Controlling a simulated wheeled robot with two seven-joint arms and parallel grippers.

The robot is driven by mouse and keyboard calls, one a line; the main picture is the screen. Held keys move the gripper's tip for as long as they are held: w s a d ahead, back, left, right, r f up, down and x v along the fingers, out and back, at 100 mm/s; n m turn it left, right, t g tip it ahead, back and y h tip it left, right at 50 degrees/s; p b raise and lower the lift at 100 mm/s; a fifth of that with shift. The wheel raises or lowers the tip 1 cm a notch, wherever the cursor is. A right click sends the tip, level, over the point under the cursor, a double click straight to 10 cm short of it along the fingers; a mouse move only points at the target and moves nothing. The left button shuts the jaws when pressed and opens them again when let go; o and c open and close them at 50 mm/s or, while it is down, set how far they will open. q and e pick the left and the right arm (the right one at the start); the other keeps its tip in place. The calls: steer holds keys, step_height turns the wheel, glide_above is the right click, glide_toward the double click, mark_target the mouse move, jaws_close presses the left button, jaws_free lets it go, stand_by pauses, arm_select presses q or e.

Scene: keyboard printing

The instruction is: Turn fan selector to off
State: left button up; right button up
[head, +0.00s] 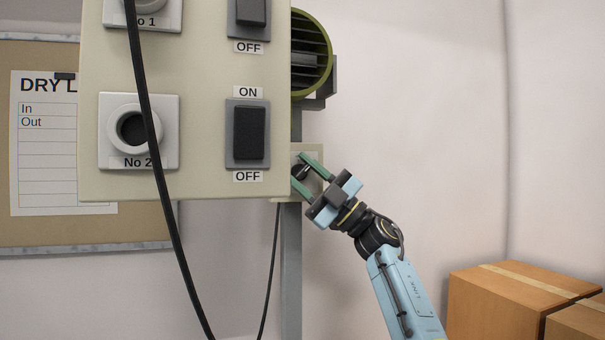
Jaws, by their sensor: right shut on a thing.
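The fan selector (301,172) is a small dark knob, seen at the right edge of the beige control panel. It sits in front of a pale plate (312,149) that is partly hidden behind the panel. My right gripper (306,174) comes in from the lower right, and its green-padded fingers are shut on the knob, one above and one below it. The knob's pointer and any markings around it are too small or hidden to read. My left gripper is not in view.
The beige panel (204,178) carries ON/OFF rocker switches (249,133) and round sockets. A black cable (161,190) hangs in front of it. A green-rimmed fan (312,52) is behind its right edge. Cardboard boxes (505,300) stand lower right. Space right of my arm is clear.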

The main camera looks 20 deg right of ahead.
steer(key=shift+r+n+g+h+p, duration=0.15)
steer(key=shift+n+g+h+p, duration=0.2)
steer(key=shift+p, duration=0.4)
steer(key=n+g+h+p, duration=0.3)
steer(key=g+p, duration=0.1)
steer(key=p, duration=0.3)
steer(key=shift+d+r+n, duration=0.1)
steer(key=shift+r+n, duration=0.05)
steer(key=shift+n, duration=0.1)
steer(key=shift+n+g+h+p, duration=0.35)
steer(key=shift+n+h+p, duration=0.05)
steer(key=shift+h+p, duration=0.3)
steer(key=shift+n+g+h, duration=0.5)
steer(key=shift+n+h, duration=0.1)
steer(key=shift+h, duration=0.65)
steer(key=h, duration=0.2)
steer(key=n+g+h, duration=0.1)
steer(key=shift+f+h, duration=0.2)
steer(key=shift+h, duration=0.2)
steer(key=shift+n+h, duration=0.5)
steer(key=shift+h, duration=1.1)
steer(key=shift+f, duration=0.1)
steer(key=o, duration=1)
